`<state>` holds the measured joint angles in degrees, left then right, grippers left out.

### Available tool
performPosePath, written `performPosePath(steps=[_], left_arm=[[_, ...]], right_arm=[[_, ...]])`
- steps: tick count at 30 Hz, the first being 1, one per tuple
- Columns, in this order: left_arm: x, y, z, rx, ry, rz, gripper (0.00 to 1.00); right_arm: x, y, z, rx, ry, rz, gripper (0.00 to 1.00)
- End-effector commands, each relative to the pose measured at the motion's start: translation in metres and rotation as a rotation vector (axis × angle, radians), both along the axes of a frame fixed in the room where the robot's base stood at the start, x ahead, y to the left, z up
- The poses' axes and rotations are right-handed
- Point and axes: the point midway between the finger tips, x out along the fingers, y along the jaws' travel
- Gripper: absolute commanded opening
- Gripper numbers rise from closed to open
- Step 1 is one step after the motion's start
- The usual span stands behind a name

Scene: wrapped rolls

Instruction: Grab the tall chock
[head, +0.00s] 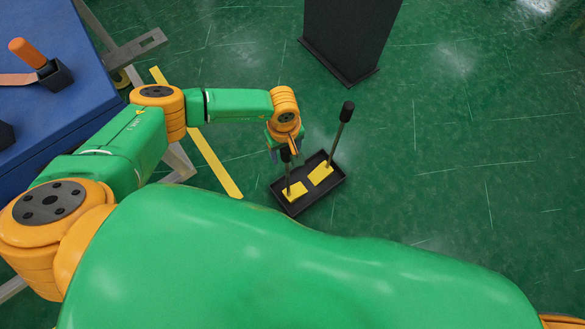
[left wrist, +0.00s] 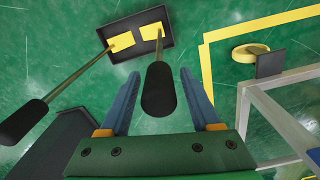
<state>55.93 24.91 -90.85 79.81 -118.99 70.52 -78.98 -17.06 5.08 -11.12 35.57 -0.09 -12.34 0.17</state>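Two chocks with yellow blocks and dark upright rods with black grips stand in a black tray (head: 290,207) on the floor. The chock on the tray's right (head: 343,128) seems the taller; in the left wrist view its grip (left wrist: 22,121) is at lower left, outside my fingers. The other chock (head: 288,183) has its top partly hidden by my left gripper (head: 286,146). In the left wrist view my left gripper (left wrist: 161,75) is open, with this nearer chock's grip (left wrist: 158,92) showing between its fingers, apart from both. My right gripper is out of view.
A dark panel-like stand (head: 347,38) is beyond the tray. A blue-topped table (head: 60,100) with an orange-handled item (head: 32,56) is at the left. Yellow tape (head: 210,160) runs along the floor. The green floor right of the tray is clear.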

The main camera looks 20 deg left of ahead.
Motion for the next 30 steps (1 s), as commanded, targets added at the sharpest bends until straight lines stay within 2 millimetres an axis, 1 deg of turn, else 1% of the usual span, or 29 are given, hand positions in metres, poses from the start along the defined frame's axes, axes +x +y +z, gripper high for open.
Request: performPosePath(steps=[1,2,3,5,6,7,14,23,30], left_arm=[[0.0,0.0,0.0,0.0,0.0,0.0,0.47],[0.0,0.0,0.0,0.0,0.0,0.0,0.39],[0.0,0.0,0.0,0.0,0.0,0.0,0.28],[0.0,0.0,0.0,0.0,0.0,0.001,0.12],[0.0,0.0,0.0,0.0,0.0,0.001,0.01],[0.0,0.0,0.0,0.0,0.0,0.001,0.0],[0.0,0.0,0.0,0.0,0.0,0.001,0.0],[0.0,0.0,0.0,0.0,0.0,0.001,0.0],[0.0,0.0,0.0,0.0,0.001,0.001,0.0]], right_arm=[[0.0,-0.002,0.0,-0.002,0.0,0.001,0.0],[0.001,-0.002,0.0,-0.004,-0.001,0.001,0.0],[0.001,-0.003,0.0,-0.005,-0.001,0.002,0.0],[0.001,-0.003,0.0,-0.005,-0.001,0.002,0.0],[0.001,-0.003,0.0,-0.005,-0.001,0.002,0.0],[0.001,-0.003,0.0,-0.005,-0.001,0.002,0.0],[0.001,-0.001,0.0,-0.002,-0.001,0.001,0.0],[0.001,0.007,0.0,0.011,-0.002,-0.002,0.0],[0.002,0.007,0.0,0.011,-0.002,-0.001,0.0]])
